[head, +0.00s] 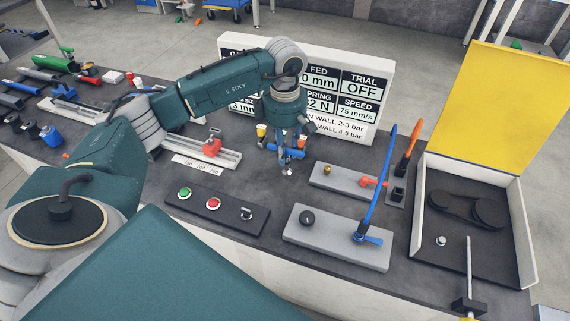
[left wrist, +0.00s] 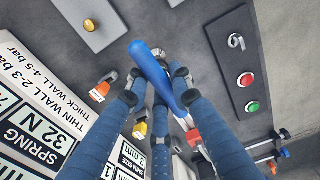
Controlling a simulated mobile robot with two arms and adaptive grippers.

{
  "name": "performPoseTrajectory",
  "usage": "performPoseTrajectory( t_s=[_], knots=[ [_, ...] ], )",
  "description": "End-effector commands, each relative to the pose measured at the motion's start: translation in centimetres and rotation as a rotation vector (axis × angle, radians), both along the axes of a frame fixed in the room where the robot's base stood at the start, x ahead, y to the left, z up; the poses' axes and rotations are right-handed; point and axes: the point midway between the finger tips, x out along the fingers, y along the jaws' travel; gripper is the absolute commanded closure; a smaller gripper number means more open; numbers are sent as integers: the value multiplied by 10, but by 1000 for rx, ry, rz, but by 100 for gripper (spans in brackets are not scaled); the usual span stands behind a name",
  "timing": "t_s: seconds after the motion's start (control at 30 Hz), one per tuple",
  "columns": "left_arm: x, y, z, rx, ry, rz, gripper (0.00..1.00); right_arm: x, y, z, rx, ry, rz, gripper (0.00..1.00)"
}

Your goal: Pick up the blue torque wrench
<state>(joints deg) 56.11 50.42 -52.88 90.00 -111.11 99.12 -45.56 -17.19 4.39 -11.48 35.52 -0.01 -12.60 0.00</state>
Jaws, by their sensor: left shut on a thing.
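My left gripper (head: 286,160) hangs above the dark bench top in front of the white sign, fingers pointing down. It is shut on a blue, rod-like tool, which I take to be the blue torque wrench (head: 291,153). In the left wrist view the wrench (left wrist: 150,65) lies slantwise between the fingers (left wrist: 160,85), its rounded blue end sticking out toward the top. The fingers hide part of it, and its far end is not clear. My right gripper is not in view.
The white sign (head: 372,78) stands close behind the gripper. A button panel (head: 215,212), a grey plate (head: 335,252) with an upright blue strip (head: 381,180) and an open box (head: 520,235) with a yellow lid (head: 495,105) stand nearby.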

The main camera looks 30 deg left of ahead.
Motion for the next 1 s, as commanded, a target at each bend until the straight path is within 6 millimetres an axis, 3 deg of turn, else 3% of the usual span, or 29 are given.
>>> performPoseTrajectory(
  t_s=[0.2,0.43,0.63,1.0],
  knots=[
    [2,0,66,-1,-10,0,100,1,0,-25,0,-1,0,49],
    [1,0,124,0,-5,1,100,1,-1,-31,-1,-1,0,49],
    [1,1,141,0,-2,2,100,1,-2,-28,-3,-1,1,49],
    [0,0,145,-1,0,1,100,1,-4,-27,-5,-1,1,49]
  ],
)
